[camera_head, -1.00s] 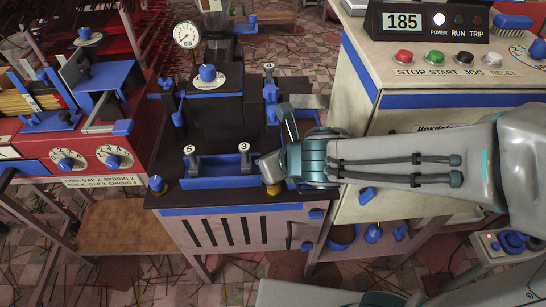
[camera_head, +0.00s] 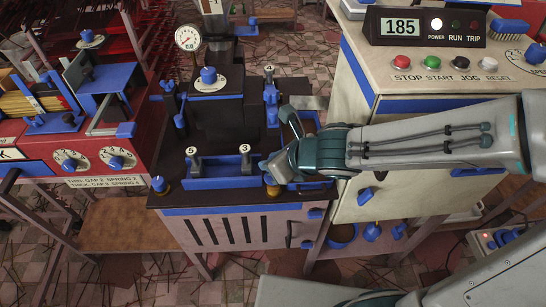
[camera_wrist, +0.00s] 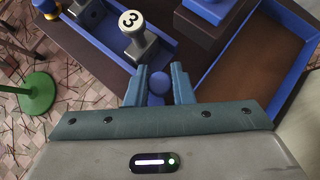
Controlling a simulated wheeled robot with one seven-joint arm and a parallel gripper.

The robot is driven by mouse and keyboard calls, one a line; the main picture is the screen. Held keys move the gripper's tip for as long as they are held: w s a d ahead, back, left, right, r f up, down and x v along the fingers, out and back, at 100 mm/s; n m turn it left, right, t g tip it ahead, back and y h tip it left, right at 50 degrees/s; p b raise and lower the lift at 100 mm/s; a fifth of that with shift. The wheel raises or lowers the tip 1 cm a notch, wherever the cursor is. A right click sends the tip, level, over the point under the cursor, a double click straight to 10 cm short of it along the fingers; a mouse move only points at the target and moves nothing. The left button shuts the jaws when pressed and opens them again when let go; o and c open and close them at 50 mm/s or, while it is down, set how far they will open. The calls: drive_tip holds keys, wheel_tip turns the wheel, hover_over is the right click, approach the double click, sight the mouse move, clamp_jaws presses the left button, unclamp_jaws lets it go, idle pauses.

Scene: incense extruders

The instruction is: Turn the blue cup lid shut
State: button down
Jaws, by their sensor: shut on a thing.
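The blue cup lid (camera_wrist: 158,86) shows as a round blue knob between my fingertips in the wrist view. My gripper (camera_wrist: 158,90) is shut on it, one finger on each side. In the head view my gripper (camera_head: 268,176) is at the front right corner of the dark machine top, over a brass cup (camera_head: 273,190). The lid is mostly hidden there by the fingers. How far the lid is turned cannot be seen.
A blue tray with weights marked 5 and 3 (camera_head: 245,158) stands left of my gripper. A similar blue-topped brass cup (camera_head: 158,185) is at the front left corner. A brown-floored blue tray (camera_wrist: 245,70) lies close on the right. The control cabinet (camera_head: 420,104) stands right.

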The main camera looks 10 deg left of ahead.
drive_tip(key=shift+w+r+n+g+p, duration=0.1)
drive_tip(key=shift+r+n+g+p, duration=0.05)
drive_tip(key=shift+n+g+p, duration=0.2)
idle(0.6)
drive_tip(key=c, duration=1.3)
unclamp_jaws()
drive_tip(key=shift+o, duration=0.2)
drive_tip(key=shift+s+r, duration=0.1)
drive_tip(key=shift+s, duration=0.15)
drive_tip(key=shift+s+d+r+b, duration=0.2)
drive_tip(key=shift+d+r+b, duration=0.1)
drive_tip(key=shift+b, duration=0.2)
drive_tip(key=shift+s+d+r, duration=0.2)
drive_tip(key=shift+d+r, duration=0.25)
drive_tip(key=shift+d, duration=0.1)
drive_tip(key=p+v, duration=0.2)
drive_tip(key=v, duration=0.9)
drive_tip(key=shift+d, duration=0.15)
